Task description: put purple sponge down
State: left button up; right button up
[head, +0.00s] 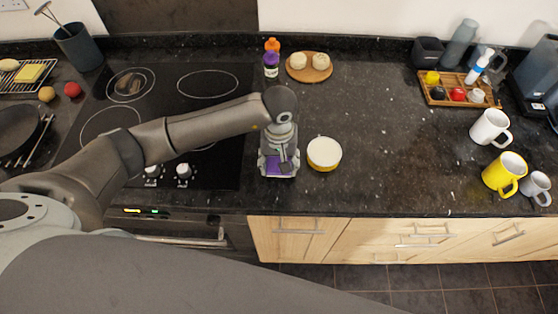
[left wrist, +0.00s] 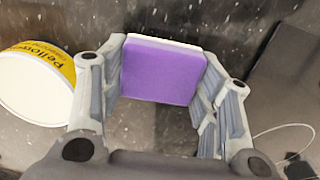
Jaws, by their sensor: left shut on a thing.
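The purple sponge (left wrist: 162,72), with a pale layer along its far edge, sits between the fingers of my left gripper in the left wrist view. My left gripper (head: 279,172) is shut on it, with one finger on each side. In the head view the sponge (head: 282,168) shows as a small purple patch, mostly hidden by the gripper. It is low over the dark granite counter (head: 375,165), near the front edge and right of the hob. I cannot tell whether it touches the counter. My right gripper is in neither view.
A yellow tub with a white top (head: 324,152) stands close to the right of the gripper. Mugs (head: 490,128) and a wooden tray (head: 437,101) stand at right. The counter between tub and mugs is clear.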

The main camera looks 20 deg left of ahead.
pick_arm(q)
jog(key=shift+f, duration=0.65)
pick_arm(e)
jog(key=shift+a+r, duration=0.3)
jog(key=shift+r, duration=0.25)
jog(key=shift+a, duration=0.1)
pick_arm(q)
jog(key=shift+f, duration=0.2)
jog(key=o, duration=1.1)
jog(key=shift+r, duration=0.1)
jog(key=shift+o, duration=0.2)
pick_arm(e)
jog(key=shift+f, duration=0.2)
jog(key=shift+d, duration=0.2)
